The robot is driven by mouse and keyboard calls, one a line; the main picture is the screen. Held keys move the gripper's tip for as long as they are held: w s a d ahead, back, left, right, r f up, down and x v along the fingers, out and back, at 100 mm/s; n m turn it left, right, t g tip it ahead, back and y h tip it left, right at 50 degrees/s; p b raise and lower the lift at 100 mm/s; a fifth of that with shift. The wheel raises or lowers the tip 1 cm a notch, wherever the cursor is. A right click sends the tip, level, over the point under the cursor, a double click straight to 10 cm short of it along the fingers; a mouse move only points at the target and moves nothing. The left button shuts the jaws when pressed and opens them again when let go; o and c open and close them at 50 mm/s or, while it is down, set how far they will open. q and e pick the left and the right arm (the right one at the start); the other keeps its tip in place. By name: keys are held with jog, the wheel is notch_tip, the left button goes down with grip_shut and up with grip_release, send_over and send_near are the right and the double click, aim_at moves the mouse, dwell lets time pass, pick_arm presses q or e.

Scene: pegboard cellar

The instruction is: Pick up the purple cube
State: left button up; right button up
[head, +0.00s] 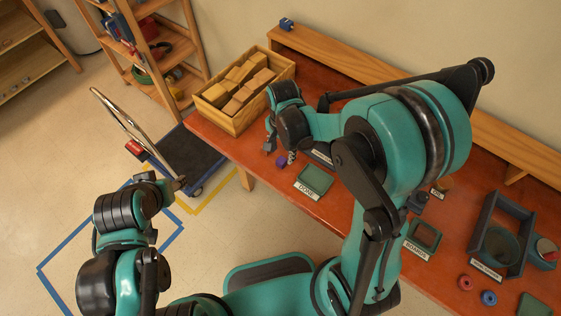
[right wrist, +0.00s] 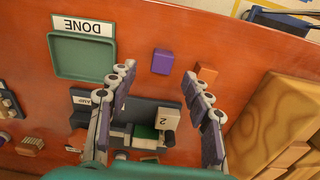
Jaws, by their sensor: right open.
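The purple cube (head: 281,161) lies on the red-brown table between the wooden crate and the green DONE tray (head: 314,179). In the right wrist view the cube (right wrist: 162,62) stands clear, with nothing touching it. My right gripper (head: 280,152) is open over the table close to the cube. In its wrist view the fingers (right wrist: 158,76) are spread, and the cube shows just beyond and between their tips. My left gripper (head: 178,184) is at the left over the floor, away from the table; its jaws are too small to judge.
An orange block (right wrist: 207,73) lies just right of the cube in the wrist view. The wooden crate (head: 230,121) holds several wooden blocks. The DONE tray (right wrist: 82,57) looks empty. A cream piece marked 2 (right wrist: 168,116) lies between my right fingers, nearer the palm.

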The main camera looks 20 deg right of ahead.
aim_at(281, 161)
jog(key=f+b, duration=0.1)
jog(key=f, duration=0.4)
jog(key=shift+w+a+b, duration=0.1)
jog(key=shift+a+b, duration=0.1)
jog(key=shift+b, duration=0.15)
jog(key=shift+r, duration=0.1)
jog(key=c, duration=0.9)
